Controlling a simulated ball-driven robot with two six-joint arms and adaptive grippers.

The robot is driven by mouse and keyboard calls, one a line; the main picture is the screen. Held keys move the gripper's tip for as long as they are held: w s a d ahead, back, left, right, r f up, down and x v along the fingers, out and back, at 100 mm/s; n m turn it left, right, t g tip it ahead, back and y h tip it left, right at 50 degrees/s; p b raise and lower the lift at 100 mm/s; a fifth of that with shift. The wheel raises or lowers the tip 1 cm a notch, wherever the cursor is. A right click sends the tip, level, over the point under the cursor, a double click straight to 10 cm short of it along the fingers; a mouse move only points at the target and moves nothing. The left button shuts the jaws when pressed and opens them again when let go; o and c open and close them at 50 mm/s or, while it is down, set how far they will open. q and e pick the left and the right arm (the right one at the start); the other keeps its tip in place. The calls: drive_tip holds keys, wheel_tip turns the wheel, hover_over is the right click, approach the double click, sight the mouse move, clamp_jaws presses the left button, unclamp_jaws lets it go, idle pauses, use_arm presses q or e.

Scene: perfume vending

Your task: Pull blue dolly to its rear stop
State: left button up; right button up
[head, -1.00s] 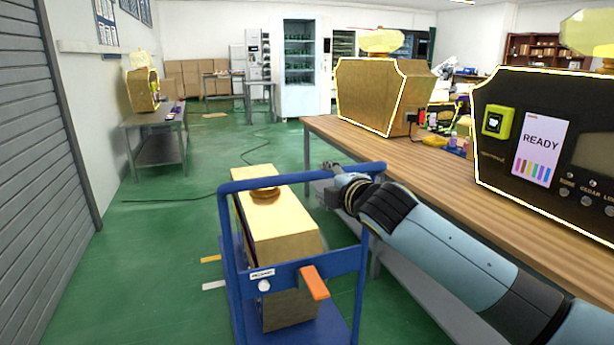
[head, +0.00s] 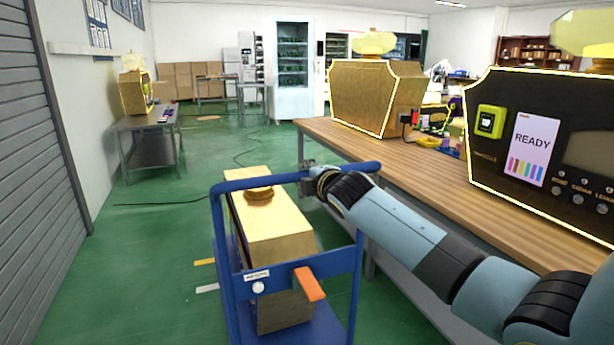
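The blue dolly (head: 228,262) stands on the green floor in front of me, with a top handle bar (head: 262,181) and an orange lever (head: 309,284) on its near crossbar. It carries a gold box (head: 275,232) with a round amber cap. My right gripper (head: 308,178) is at the right part of the handle bar, pointing left and seeming to touch or overlap it. Its fingers are small and partly hidden by the bar and wrist, so whether they are closed on it is unclear. My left gripper is out of view.
A long wooden table (head: 430,172) stands close on the right, bearing a gold machine (head: 362,95) and a dark machine (head: 490,150) with a READY screen. Yellow and white floor marks (head: 204,262) lie left of the dolly. The green floor on the left is clear up to the shutter (head: 35,140).

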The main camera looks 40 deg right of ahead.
drive_tip(key=c, duration=0.4)
clamp_jaws()
drive_tip(key=shift+f, duration=0.1)
